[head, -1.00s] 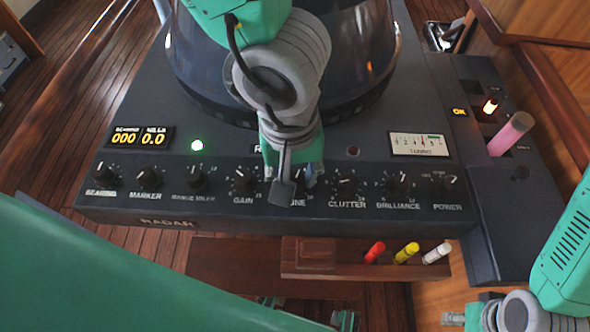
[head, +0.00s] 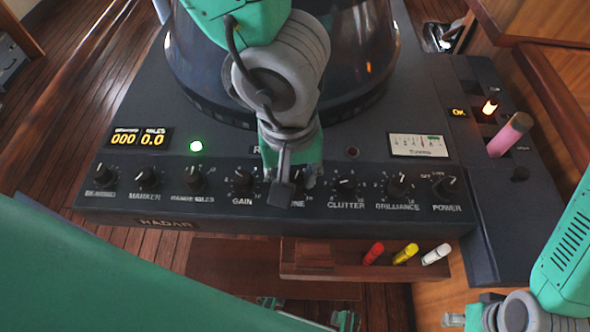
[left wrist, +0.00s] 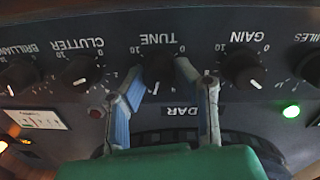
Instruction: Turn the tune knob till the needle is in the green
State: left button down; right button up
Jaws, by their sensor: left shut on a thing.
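The black TUNE knob (left wrist: 160,68) is on the front panel of the radar console (head: 225,225), between GAIN and CLUTTER. My left gripper (head: 296,186) is shut on it, one finger on each side; the left wrist view shows the fingers (left wrist: 165,76) around it. In the head view the fingers hide most of the knob and part of its label. The tuning meter (head: 418,145) has a white face with a small green band near its right end. I cannot read the needle's exact place. My right gripper (head: 454,319) is low at the right, apart from the console, its fingers unclear.
The GAIN knob (head: 241,180) and CLUTTER knob (head: 345,185) flank the left gripper closely. A green lamp (head: 196,146) is lit. A wooden tray (head: 300,271) below the panel holds red, yellow and white markers.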

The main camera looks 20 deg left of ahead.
aim_at(293, 180)
pick_arm(q)
jog(key=shift+s+d, duration=0.1)
jog(key=c, duration=1.3)
grip_release()
jog(key=shift+o, duration=0.2)
jog(key=shift+s+r, duration=0.1)
jog(key=shift+d, duration=0.1)
jog(key=shift+r, duration=0.6)
notch_tip(293, 180, up, 11)
jog(key=shift+a+f, duration=0.15)
jog(key=shift+a, duration=0.15)
jog(key=shift+d, duration=0.1)
